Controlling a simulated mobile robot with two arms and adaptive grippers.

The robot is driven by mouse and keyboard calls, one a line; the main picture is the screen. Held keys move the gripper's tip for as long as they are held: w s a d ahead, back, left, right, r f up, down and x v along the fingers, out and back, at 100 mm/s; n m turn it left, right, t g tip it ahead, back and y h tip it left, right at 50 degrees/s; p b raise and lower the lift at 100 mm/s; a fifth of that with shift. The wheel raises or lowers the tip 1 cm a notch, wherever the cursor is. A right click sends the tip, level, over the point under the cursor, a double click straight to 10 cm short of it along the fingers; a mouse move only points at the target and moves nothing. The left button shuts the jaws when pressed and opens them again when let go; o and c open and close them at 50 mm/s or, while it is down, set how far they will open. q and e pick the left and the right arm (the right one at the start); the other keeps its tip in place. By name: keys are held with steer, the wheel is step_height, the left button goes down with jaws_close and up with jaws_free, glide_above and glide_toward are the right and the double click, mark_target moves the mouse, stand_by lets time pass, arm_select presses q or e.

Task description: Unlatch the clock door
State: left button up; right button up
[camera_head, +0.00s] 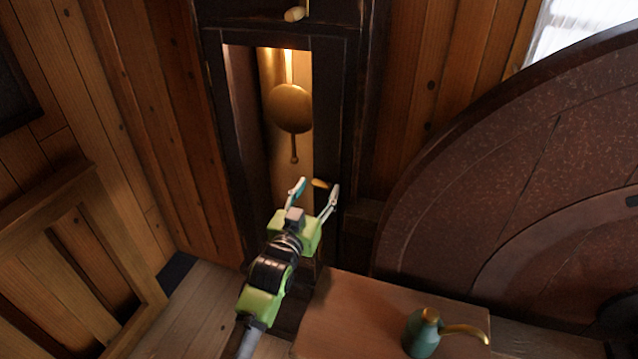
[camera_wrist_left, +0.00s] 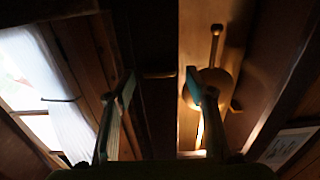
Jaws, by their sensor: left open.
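The tall dark clock case (camera_head: 225,150) stands against the wall, its door frame (camera_head: 335,110) around a lit opening and looking shut. Behind the opening hangs a brass pendulum (camera_head: 290,108); it also shows in the left wrist view (camera_wrist_left: 221,77). A small brass-coloured piece, seemingly the latch (camera_head: 320,183), sits on the right side of the door frame. My left gripper (camera_head: 316,188) is open, its fingertips on either side of this piece in the head view. In the left wrist view a thin bar, likely the same latch (camera_wrist_left: 160,73), lies just beyond the fingertips. Contact cannot be told.
A pale knob (camera_head: 294,14) sits higher on the case. A large round dark-red disc (camera_head: 520,160) fills the right side. A wooden table (camera_head: 360,310) with a green watering can (camera_head: 422,335) stands in front. A wooden panelled piece (camera_head: 70,250) is at left.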

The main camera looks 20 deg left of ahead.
arm_select(q)
steer(key=shift+w, duration=0.75)
steer(key=c, duration=1.1)
arm_select(e)
steer(key=shift+s+d+r, duration=0.15)
steer(key=shift+r, duration=0.05)
